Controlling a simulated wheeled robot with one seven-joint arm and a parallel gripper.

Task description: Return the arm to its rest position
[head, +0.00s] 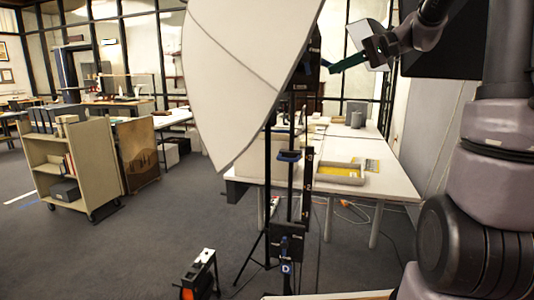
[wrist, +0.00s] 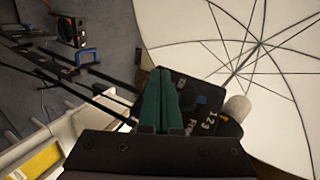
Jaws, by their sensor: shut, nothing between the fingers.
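My gripper (head: 338,66) is raised at the upper right in the head view, its green fingers pointing left toward a black light stand. In the wrist view the green fingers (wrist: 164,84) lie together, shut and empty. Beyond them is a black panel (wrist: 202,85) with white numbers and a blue knob. It looks close to the fingertips, but I cannot tell whether they touch it. My arm (head: 432,22) reaches in from the right side.
A large white umbrella (head: 245,60) on a dark stand (head: 308,170) fills the middle. Behind it is a white table (head: 385,185) with a shallow tray (head: 340,178). A black-and-orange unit (head: 198,278) sits on the floor. A book cart (head: 95,160) stands left; floor between is clear.

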